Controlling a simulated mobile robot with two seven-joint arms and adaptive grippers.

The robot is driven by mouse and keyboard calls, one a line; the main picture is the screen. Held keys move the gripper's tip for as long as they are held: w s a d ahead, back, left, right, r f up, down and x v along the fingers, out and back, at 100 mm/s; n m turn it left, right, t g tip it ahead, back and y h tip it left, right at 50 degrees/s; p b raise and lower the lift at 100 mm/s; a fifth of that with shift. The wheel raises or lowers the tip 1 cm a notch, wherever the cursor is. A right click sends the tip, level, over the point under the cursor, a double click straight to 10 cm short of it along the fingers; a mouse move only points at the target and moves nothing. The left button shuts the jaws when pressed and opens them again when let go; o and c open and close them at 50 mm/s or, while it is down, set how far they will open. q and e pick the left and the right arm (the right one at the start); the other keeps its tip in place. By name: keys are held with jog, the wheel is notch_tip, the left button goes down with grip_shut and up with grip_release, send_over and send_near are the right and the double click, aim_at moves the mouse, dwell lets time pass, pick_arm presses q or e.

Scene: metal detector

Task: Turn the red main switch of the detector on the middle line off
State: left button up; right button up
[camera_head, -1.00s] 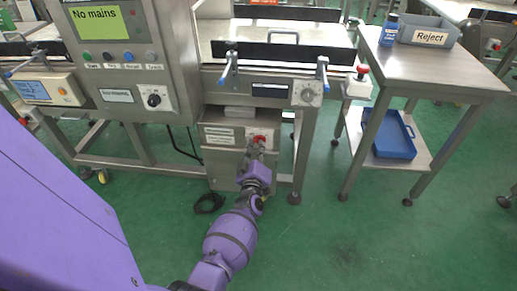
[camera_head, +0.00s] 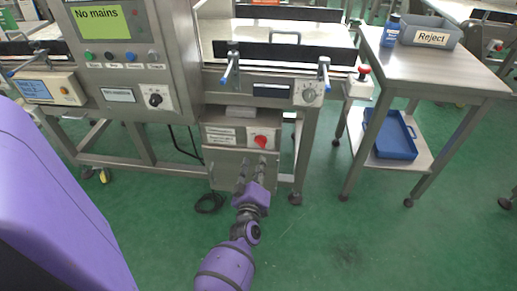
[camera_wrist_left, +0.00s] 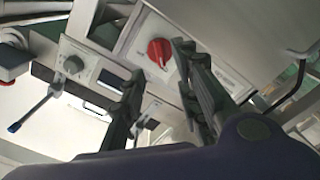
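The red main switch (camera_head: 262,141) sits on a grey box (camera_head: 214,161) under the middle line's conveyor. It also shows in the left wrist view (camera_wrist_left: 159,52), on a pale plate; its exact position marking is too small to read. My left gripper (camera_head: 253,166) is below and in front of the switch, apart from it. Its two fingers stand apart with nothing between them, also in the left wrist view (camera_wrist_left: 160,70). The detector's screen (camera_head: 101,22) is green and reads "No mains". My right gripper is not in view.
A black rotary knob (camera_head: 155,99) is on the detector cabinet. A red emergency button (camera_head: 363,71) stands at the conveyor's right end. A steel table (camera_head: 430,72) with a reject bin (camera_head: 432,35) is at right. Green floor (camera_head: 330,240) in front is clear.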

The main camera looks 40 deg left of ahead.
pick_arm(q)
jog(key=v, duration=0.3)
jog(key=shift+s+d, duration=0.15)
jog(key=shift+s, duration=0.15)
jog(key=shift+f, duration=0.1)
